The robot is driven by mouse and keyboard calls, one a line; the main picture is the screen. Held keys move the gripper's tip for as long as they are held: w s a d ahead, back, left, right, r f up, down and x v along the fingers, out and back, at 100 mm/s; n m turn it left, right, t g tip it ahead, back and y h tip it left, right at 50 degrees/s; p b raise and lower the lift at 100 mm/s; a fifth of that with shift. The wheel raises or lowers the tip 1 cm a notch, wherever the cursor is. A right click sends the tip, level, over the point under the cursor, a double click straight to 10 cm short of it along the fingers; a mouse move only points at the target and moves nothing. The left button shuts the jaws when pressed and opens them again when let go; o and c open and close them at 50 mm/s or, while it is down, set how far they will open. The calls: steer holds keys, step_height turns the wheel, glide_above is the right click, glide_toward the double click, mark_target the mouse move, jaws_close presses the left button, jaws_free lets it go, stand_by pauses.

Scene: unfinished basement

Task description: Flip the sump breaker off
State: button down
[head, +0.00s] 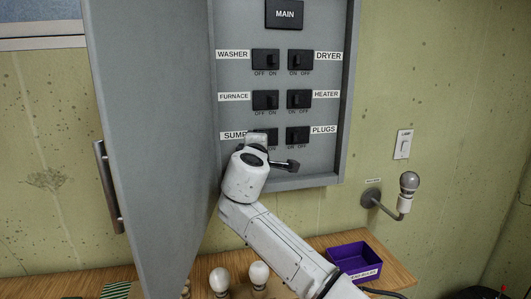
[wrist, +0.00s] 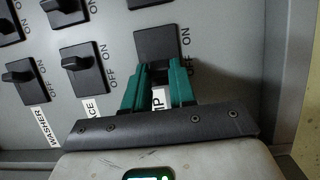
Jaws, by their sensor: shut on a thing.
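The sump breaker (wrist: 158,42) is a black switch block on the grey panel, in the bottom row, left column. In the head view its right part (head: 273,135) shows beside my wrist, which covers the rest and part of the SUMP label (head: 233,135). In the wrist view my gripper (wrist: 160,76) has two green fingers close together at the block's lower, OFF-side edge. They are shut on the breaker's dark lever, which is mostly hidden between them. The partly covered label (wrist: 158,99) shows between the fingers. The lever's exact position cannot be told.
The furnace (head: 265,99), washer (head: 265,59), plugs (head: 297,134), heater (head: 299,98) and dryer (head: 301,60) breakers sit close by. The open panel door (head: 155,150) stands left of my arm. Below are a workbench (head: 390,268), a purple bin (head: 345,254) and bulbs (head: 259,274).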

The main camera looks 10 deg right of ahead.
steer(key=shift+w+a+f+m+h+b, duration=0.1)
steer(key=shift+a+f+m+h+b, duration=0.1)
steer(key=shift+m+h+b, duration=0.3)
steer(key=c, duration=0.9)
jaws_free()
steer(key=shift+r, duration=0.1)
